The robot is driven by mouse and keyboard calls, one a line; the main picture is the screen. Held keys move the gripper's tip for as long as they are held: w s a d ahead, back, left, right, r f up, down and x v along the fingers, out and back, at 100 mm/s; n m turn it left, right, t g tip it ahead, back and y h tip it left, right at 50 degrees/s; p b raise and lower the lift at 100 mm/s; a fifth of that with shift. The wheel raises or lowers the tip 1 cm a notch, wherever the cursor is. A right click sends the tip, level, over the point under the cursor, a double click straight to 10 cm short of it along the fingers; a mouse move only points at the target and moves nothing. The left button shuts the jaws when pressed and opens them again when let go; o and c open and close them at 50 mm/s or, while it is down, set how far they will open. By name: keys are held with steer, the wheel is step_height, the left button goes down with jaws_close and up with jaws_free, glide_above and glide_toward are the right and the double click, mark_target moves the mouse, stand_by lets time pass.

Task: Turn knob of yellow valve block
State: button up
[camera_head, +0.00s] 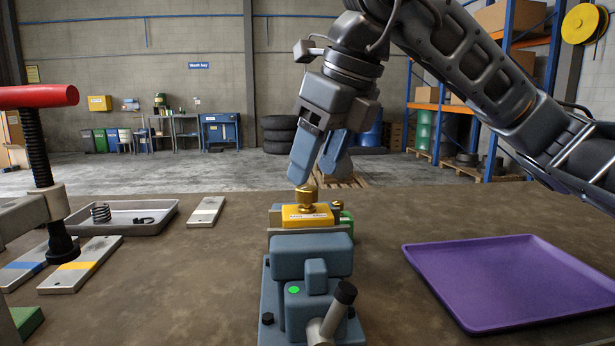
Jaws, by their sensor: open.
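The yellow valve block (308,216) sits behind the grey jaw of a blue-grey vise (311,257) at the middle of the bench. A brass knob (305,196) stands upright on its top. A second, smaller brass part (337,206) shows at its right. My gripper (312,178) is open and points down at the brass knob, its fingers just above or beside the knob's top. I cannot tell whether a finger touches the knob. The block's lower part is hidden by the vise.
A purple tray (510,281) lies empty at right. A red-handled press (45,170) stands at left, near flat plates (82,265) and a grey tray (120,227) holding a spring (101,213). The vise handle (335,310) sticks up in front.

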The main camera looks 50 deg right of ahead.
mark_target(307, 187)
steer(key=shift+x, duration=1.65)
steer(key=c, duration=1.1)
